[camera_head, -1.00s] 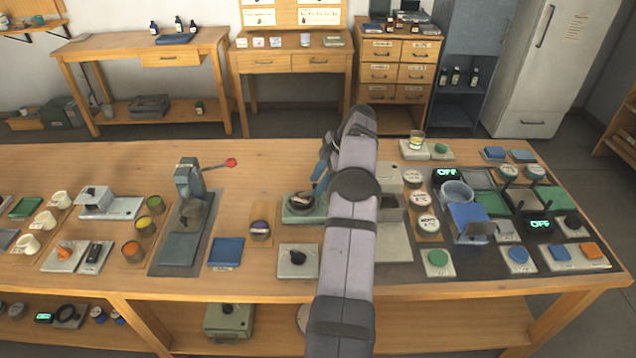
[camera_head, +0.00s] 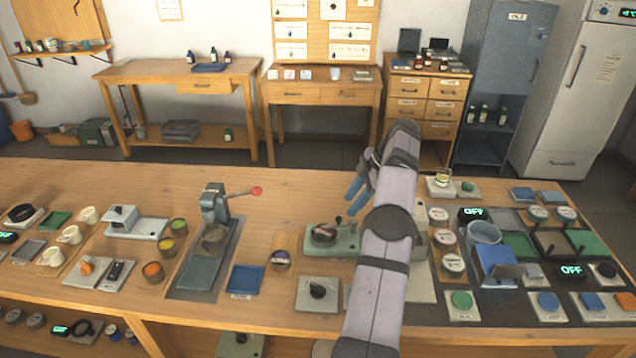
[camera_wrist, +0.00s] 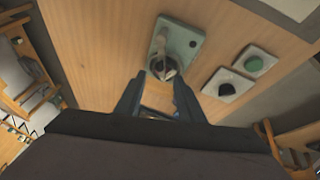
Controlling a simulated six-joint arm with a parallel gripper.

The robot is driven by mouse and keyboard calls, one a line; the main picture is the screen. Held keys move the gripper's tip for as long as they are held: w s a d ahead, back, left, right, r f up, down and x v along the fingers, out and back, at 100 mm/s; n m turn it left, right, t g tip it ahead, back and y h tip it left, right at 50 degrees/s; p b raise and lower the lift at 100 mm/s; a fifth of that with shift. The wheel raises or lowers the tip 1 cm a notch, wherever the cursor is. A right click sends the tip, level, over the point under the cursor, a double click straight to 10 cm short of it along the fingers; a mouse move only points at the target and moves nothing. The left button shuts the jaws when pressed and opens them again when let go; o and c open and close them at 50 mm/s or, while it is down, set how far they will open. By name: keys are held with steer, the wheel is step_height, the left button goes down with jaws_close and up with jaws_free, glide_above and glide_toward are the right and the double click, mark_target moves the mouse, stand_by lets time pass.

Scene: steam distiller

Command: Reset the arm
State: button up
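My arm (camera_head: 378,270) reaches up over the middle of the long wooden bench. My gripper (camera_head: 354,203) has blue fingers and is raised above the bench, up and right of a pale green device with a round dark dish (camera_head: 323,234). In the wrist view my gripper (camera_wrist: 158,88) has its two fingers apart with nothing held between the tips. The green device (camera_wrist: 183,42) lies beyond the fingertips there, apart from them. My arm hides part of the bench right of the device.
A lever press (camera_head: 214,205) stands left of the device. A black-knobbed plate (camera_head: 318,294) is in front of it. A blue bin (camera_head: 497,265) and several button plates crowd the right side. The bench's back strip (camera_head: 300,185) is mostly clear.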

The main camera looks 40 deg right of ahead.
steer(key=w+a+r+m+g, duration=0.1)
steer(key=a+m+g, duration=0.15)
steer(key=a, duration=1.05)
steer(key=w+a+m+g, duration=0.15)
steer(key=a+m, duration=0.25)
steer(key=a, duration=0.8)
steer(key=s+a+f+m+h+p, duration=0.1)
steer(key=s+a+f+m, duration=0.15)
steer(key=s+a, duration=0.75)
steer(key=s+a+f+m+h, duration=0.1)
steer(key=s+a+f+m, duration=0.15)
steer(key=s+a, duration=0.8)
step_height(320, 180, down, 42)
steer(key=s+d+b, duration=0.1)
steer(key=b, duration=4)
steer(key=shift+s+d+r, duration=0.25)
steer(key=shift+d, duration=0.05)
